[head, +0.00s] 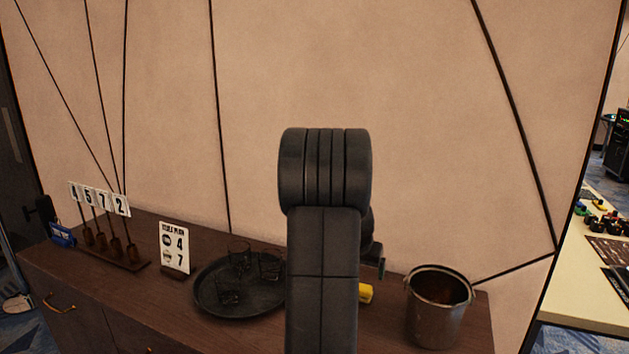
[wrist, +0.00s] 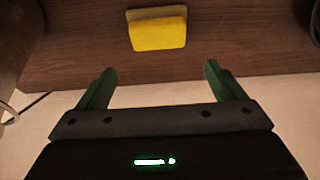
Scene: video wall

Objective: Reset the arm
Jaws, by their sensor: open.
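My arm stands up in the middle of the head view, in front of a dark wooden sideboard (head: 185,303). My gripper (wrist: 158,82) shows in the wrist view with its two green fingers wide apart and nothing between them. A yellow block (wrist: 157,29), perhaps a sponge, lies beyond the fingertips on the brown wood and is not touched. In the head view the yellow block (head: 366,293) shows only partly, just right of my arm.
A round dark tray (head: 215,309) holds several glasses left of my arm. A metal bucket (head: 438,312) stands to the right. A sign card (head: 174,248) and a rack with number cards (head: 112,253) stand further left. A panelled wall (head: 420,130) rises behind.

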